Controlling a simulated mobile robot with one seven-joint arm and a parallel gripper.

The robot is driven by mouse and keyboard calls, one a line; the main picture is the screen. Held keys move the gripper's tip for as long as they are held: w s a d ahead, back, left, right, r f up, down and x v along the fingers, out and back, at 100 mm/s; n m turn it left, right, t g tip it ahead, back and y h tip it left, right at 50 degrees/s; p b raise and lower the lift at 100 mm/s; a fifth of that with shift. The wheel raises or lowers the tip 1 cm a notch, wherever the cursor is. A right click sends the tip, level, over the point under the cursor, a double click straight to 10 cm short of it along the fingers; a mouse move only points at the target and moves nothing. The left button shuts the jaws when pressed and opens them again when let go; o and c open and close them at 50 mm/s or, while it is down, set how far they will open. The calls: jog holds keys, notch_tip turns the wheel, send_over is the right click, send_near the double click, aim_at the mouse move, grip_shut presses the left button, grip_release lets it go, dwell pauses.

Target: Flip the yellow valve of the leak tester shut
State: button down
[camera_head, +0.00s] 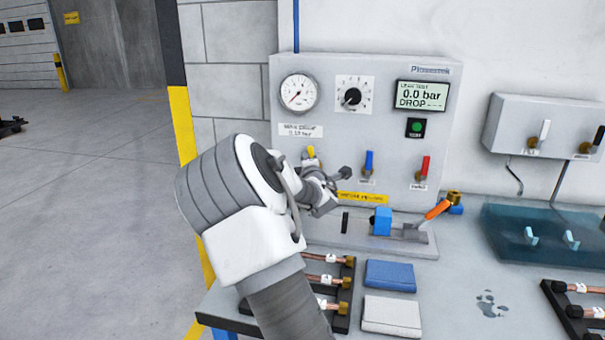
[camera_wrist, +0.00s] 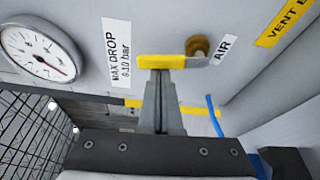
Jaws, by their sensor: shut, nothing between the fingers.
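The yellow valve lever (camera_wrist: 162,62) sits beside its brass fitting (camera_wrist: 200,46), near the AIR label in the wrist view. In the head view the yellow lever (camera_head: 311,151) points up on the leak tester panel (camera_head: 445,135), below the gauge. My gripper (camera_wrist: 161,76) is shut and empty. Its fingertips are right at the lever's edge in the wrist view; I cannot tell whether they touch it. In the head view my wrist hides the fingertips and the lower part of the valve.
A blue lever (camera_head: 369,162) and a red lever (camera_head: 424,168) stand upright to the right on the panel. Below are an orange-handled clamp (camera_head: 437,210), a blue pad (camera_head: 390,275) and a rack of copper tubes (camera_head: 335,281).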

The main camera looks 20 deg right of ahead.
jog(key=shift+s+d+r+m+t+b, duration=0.2)
jog(key=shift+d+m+t+b, duration=0.1)
jog(key=shift+m+b, duration=0.5)
jog(key=shift+s, duration=0.2)
